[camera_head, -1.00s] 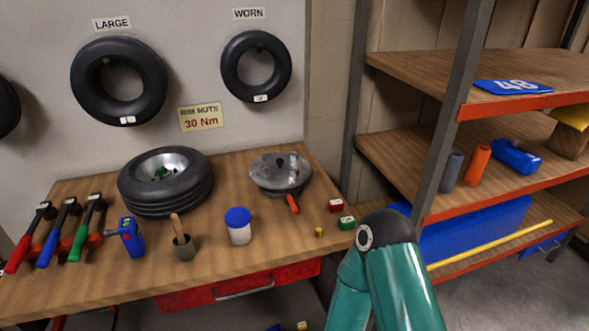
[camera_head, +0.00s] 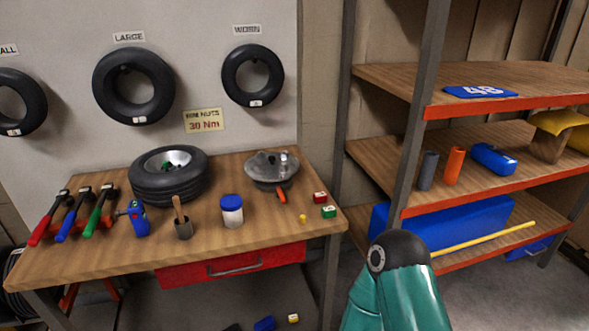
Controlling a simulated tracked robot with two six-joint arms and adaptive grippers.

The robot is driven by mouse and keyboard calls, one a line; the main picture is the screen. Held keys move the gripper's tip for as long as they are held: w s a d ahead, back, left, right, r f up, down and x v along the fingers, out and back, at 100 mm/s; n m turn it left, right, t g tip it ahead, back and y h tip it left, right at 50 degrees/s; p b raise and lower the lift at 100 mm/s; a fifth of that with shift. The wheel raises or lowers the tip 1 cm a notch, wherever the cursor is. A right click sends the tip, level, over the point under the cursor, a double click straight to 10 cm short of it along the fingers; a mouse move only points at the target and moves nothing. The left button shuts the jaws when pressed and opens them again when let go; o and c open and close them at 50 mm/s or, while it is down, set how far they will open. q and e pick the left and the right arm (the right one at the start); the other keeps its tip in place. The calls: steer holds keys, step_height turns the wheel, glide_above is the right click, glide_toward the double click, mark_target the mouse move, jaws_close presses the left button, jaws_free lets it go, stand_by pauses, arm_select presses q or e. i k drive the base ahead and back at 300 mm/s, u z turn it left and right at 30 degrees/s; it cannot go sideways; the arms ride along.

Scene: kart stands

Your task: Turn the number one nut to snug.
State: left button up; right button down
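A wheel with a black tyre and grey rim (camera_head: 170,176) lies flat on the workbench, left of the middle. Small green parts show inside its rim, but they are too small to tell which is the number one nut. Red, blue and green-handled wrenches (camera_head: 74,214) lie at the bench's left end. A blue handheld tool (camera_head: 138,219) stands just right of them. A sign (camera_head: 204,121) on the wall reads "RIM NUTS 30 Nm". A teal arm of mine rises at the bottom right; neither gripper shows.
Shelves (camera_head: 470,90) stand to the right. Small items lie on the floor.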

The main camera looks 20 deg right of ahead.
mark_target(282, 167)
steer(key=z, duration=0.85)
steer(key=i, duration=0.55)
steer(key=z, duration=0.4)
steer(key=k, duration=0.85)
steer(key=z, duration=0.2)
steer(key=i, duration=0.85)
steer(key=u, duration=0.1)
